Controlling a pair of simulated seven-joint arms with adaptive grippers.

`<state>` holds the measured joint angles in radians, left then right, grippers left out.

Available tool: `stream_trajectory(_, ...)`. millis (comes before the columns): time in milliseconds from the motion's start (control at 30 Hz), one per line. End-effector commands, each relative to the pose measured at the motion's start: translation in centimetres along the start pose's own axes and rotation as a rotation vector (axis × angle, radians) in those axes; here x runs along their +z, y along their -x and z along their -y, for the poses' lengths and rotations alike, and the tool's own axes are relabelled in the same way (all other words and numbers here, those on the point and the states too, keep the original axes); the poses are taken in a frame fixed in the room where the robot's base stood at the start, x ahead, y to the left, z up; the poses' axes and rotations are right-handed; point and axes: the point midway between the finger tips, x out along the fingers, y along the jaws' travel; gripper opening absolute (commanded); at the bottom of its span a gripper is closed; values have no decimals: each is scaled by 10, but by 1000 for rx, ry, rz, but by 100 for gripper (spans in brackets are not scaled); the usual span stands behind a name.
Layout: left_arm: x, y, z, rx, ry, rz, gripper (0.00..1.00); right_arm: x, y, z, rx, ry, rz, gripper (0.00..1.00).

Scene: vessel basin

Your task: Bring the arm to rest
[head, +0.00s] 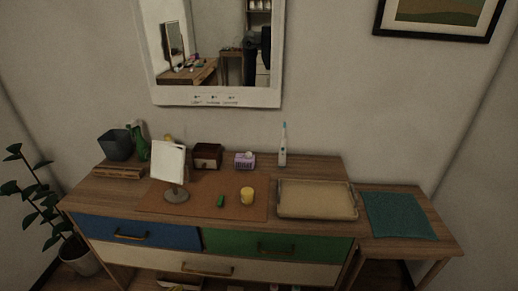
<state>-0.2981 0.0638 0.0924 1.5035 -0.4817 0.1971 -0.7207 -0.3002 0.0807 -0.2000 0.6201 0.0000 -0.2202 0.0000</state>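Neither of my grippers nor my arms show in the head view. The wooden dresser (110,190) stands ahead against the wall, with a brown mat (237,205) on its top. On the mat stand a small white mirror (168,163) on a round foot, a yellow cup-like item (247,196) and a small green item (220,201). A shallow tray (317,211) with a pale inside sits to the right and looks empty.
A dark bin (116,145), a green spray bottle (138,140), a wooden box (207,156), a purple box (245,160) and an electric toothbrush (283,146) line the back. A teal cloth (398,215) covers the right side table. A plant (45,205) stands left.

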Motion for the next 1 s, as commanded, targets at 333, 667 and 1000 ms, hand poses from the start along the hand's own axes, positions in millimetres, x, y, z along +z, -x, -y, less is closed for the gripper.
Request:
stream_trajectory(333, 63, 70, -202, 381, 471, 303, 0, 0, 0, 0, 0, 0, 0, 40)
stream_trajectory(667, 106, 206, -352, 663, 725, 671, 0, 0, 0, 0, 0, 0, 0, 40)
stream_trajectory(1000, 130, 325, -420, 835, 747, 905, 0, 0, 0, 0, 0, 0, 0, 40)
